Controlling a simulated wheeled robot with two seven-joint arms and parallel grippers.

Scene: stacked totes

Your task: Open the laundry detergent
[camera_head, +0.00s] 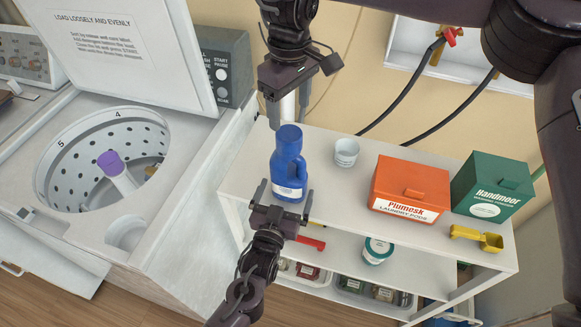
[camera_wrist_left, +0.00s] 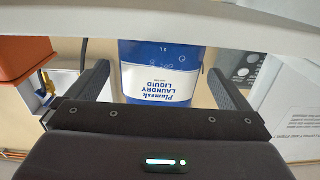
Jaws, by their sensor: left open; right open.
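The laundry detergent is a blue bottle (camera_head: 288,168) with a blue cap (camera_head: 289,137) and a white label, upright near the left end of the white shelf's top. Its label shows upside down in the left wrist view (camera_wrist_left: 160,75). My left gripper (camera_head: 279,197) is in front of the lower bottle, fingers open on either side of it; in the left wrist view the fingers (camera_wrist_left: 158,85) are apart with the bottle between and beyond them. Contact cannot be told. My right gripper (camera_head: 287,108) is above and behind the cap, pointing down, open and apart from the cap as far as I can see.
The white shelf (camera_head: 335,205) also holds a small white cup (camera_head: 346,152), an orange box (camera_head: 409,187), a green box (camera_head: 492,185) and a yellow scoop (camera_head: 477,237). An open washer (camera_head: 105,160) with its raised lid (camera_head: 130,45) stands left. Black hoses (camera_head: 405,95) hang behind.

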